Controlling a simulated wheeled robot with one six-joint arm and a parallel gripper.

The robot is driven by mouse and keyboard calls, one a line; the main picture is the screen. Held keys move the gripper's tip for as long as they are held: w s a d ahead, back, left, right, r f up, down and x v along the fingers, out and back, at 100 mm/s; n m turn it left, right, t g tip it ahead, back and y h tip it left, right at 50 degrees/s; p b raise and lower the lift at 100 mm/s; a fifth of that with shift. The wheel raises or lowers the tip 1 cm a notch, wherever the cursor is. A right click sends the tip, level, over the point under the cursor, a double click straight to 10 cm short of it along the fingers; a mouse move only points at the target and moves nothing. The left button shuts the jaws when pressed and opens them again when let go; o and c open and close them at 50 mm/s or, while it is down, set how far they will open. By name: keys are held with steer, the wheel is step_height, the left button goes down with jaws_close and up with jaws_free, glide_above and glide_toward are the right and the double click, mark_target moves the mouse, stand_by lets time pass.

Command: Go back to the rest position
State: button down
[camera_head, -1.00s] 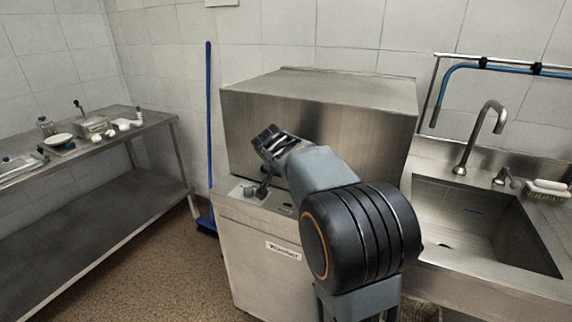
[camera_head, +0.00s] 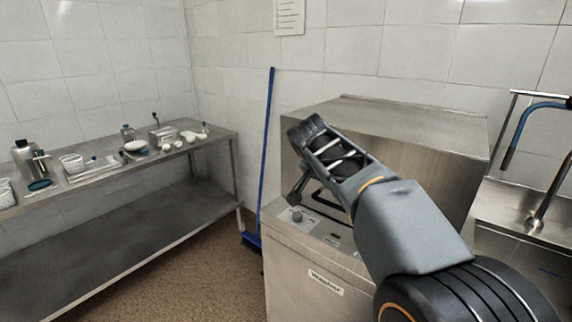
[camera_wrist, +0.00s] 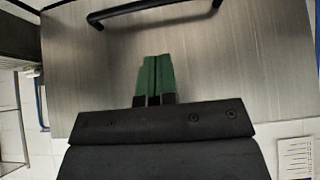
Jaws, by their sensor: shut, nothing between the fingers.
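My gripper (camera_wrist: 155,78) shows in the wrist view as two green fingers pressed together, with nothing between them. Behind the fingers in that view is the brushed steel hood of the washer (camera_wrist: 240,70), with a black bar handle (camera_wrist: 150,8) at the top edge. In the head view my arm reaches up and left in front of the steel hood (camera_head: 440,135), and its dark end is raised above the washer's control panel (camera_head: 310,222). The fingertips cannot be made out there. No basket is in my gripper.
A steel table (camera_head: 110,180) along the left wall holds a metal flask (camera_head: 27,160), a white bowl (camera_head: 136,146) and other small items. A blue-handled broom (camera_head: 266,150) leans against the wall. A sink (camera_head: 520,205) with a tap is at right. Brown floor (camera_head: 215,275) is clear between.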

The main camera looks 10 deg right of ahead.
steer(key=s+a+f+n+y+p, duration=0.2)
steer(key=s+a+f+n+y, duration=0.15)
steer(key=f+n, duration=0.3)
steer(key=s+a+r+n+g+y+p, duration=0.1)
steer(key=s+a+n+p, duration=0.3)
steer(key=s+p, duration=0.6)
steer(key=s+a+y, duration=0.1)
steer(key=s, duration=0.4)
steer(key=shift+r, duration=0.2)
steer(key=shift+s+d, duration=0.1)
